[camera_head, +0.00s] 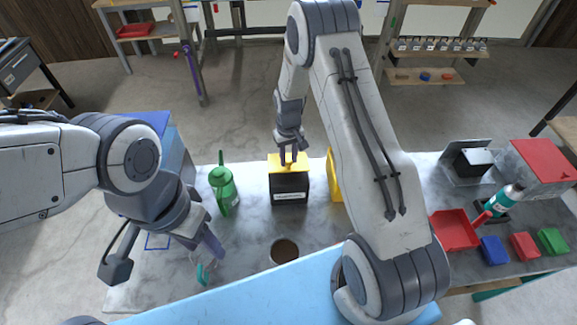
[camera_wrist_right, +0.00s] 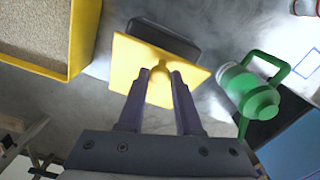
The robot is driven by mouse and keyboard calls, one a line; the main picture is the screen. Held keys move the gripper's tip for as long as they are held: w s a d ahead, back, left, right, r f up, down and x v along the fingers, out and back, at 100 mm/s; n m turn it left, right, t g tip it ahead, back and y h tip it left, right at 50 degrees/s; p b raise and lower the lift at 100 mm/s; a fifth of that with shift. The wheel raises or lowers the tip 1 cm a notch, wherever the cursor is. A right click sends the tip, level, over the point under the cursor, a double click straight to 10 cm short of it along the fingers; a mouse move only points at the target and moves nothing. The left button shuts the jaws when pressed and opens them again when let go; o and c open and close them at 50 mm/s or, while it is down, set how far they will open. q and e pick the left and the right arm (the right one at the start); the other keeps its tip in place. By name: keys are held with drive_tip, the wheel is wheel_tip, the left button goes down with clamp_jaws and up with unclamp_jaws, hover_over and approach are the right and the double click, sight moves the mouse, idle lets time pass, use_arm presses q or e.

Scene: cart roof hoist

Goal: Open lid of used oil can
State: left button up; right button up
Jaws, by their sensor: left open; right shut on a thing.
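The used oil can (camera_head: 290,193) is a black box with a pale label, standing on the grey bench. Its yellow lid (camera_head: 274,168) is a square plate at the top of the can. My right gripper (camera_head: 290,162) is above the lid, shut on its knob. In the right wrist view the fingers (camera_wrist_right: 160,80) close on the knob of the yellow plate, and part of the black can (camera_wrist_right: 165,42) shows beyond it. I cannot tell whether there is a gap under the lid. My left gripper (camera_head: 210,248) is open, low over the bench's left side.
A green spouted can (camera_head: 224,190) stands left of the black can. A yellow bin (camera_head: 335,180) stands close on its right, partly behind my right arm. A round dark-filled container (camera_head: 284,251) is in front. A teal item (camera_head: 203,274) lies near my left gripper.

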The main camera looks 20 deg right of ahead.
drive_tip(key=shift+w+d+r, duration=0.25)
drive_tip(key=shift+w+r, duration=0.15)
drive_tip(key=shift+r, duration=0.15)
drive_tip(key=shift+o, duration=0.5)
drive_tip(key=shift+w+d+r+p, duration=0.25)
drive_tip(key=shift+w+r, duration=0.3)
drive_tip(key=shift+w, duration=0.15)
drive_tip(key=shift+w+d+r+p, duration=0.15)
drive_tip(key=shift+w+d+r, duration=0.05)
drive_tip(key=shift+w+r, duration=0.4)
drive_tip(key=shift+f, duration=0.1)
drive_tip(key=shift+w+d+r, duration=0.15)
drive_tip(key=shift+w+r, duration=0.05)
drive_tip(key=shift+w, duration=0.35)
drive_tip(key=shift+w+d+r, duration=0.2)
drive_tip(key=shift+w+r, duration=0.05)
drive_tip(key=shift+w, duration=0.25)
drive_tip(key=shift+w+d+r, duration=0.15)
drive_tip(key=shift+w+r, duration=0.05)
drive_tip(key=shift+w, duration=0.35)
drive_tip(key=shift+w, duration=0.15)
